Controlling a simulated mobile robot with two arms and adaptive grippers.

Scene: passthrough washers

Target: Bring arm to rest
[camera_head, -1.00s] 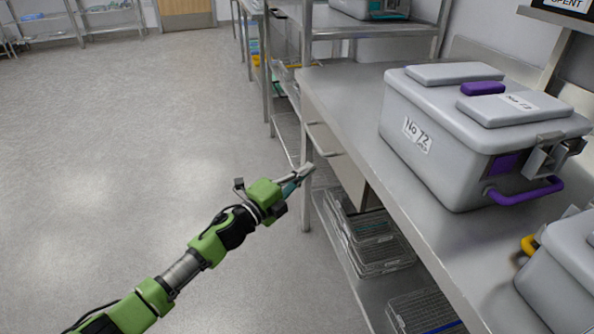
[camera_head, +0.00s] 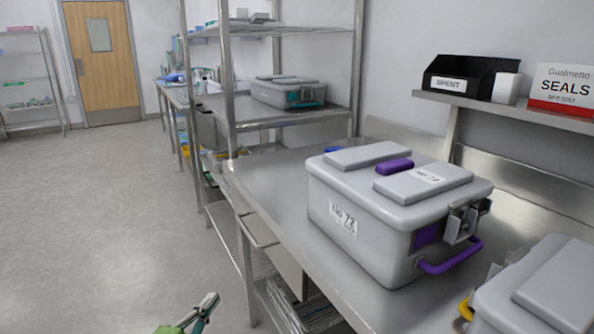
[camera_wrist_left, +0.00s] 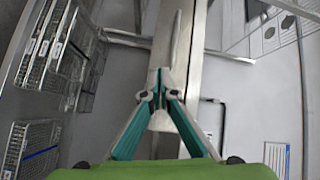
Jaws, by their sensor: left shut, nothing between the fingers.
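My left gripper (camera_head: 207,307) shows at the bottom of the head view, in front of the metal table's left side and below its top. It is shut and empty. In the left wrist view the two teal fingers of the gripper (camera_wrist_left: 160,97) come together at the tips with nothing between them. A metal table part lies beyond the fingertips; I cannot tell whether they touch it. The rest of the left arm is mostly below the head view. My right gripper is in neither view.
A grey container labelled No 72 (camera_head: 345,240) with purple handle stands on the metal table (camera_head: 275,190). Another grey container (camera_head: 550,290) is at lower right. Wire baskets (camera_wrist_left: 35,150) show in the left wrist view. Open floor (camera_head: 90,220) lies at left.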

